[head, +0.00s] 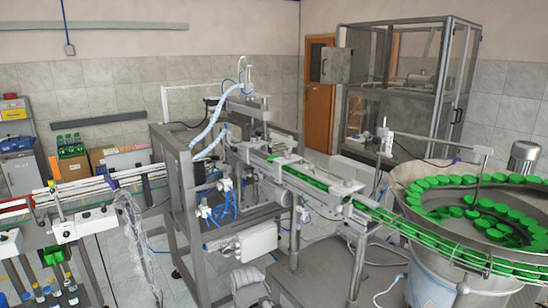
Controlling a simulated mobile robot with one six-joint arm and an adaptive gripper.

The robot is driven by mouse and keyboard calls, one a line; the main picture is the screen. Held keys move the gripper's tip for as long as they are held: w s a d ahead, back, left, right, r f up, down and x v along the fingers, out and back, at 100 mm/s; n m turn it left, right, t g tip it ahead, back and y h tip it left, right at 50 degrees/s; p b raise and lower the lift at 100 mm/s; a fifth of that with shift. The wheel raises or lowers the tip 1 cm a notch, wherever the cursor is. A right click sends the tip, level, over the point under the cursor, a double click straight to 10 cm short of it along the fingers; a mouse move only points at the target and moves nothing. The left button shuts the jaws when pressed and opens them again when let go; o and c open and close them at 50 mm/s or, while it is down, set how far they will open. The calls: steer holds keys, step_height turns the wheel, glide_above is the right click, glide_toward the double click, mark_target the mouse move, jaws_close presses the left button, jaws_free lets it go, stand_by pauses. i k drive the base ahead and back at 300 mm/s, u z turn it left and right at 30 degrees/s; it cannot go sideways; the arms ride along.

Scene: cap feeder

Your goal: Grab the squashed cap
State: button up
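Many green caps (478,202) lie in the round metal feeder bowl (398,178) at the right. More green caps run in a line along the chute (400,228), which slopes from the bowl up to the machine in the middle. The caps are small in this view, and I cannot tell which one is squashed. My gripper does not show in the head view, and no wrist view is given.
A grey machine frame (185,200) with hoses and a white box (257,239) stands in the middle. A glass-walled cabinet (405,90) stands behind. Tiled floor shows between them.

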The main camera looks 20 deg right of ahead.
mark_target(269, 159)
steer(key=i, duration=1.45)
steer(key=z, duration=0.25)
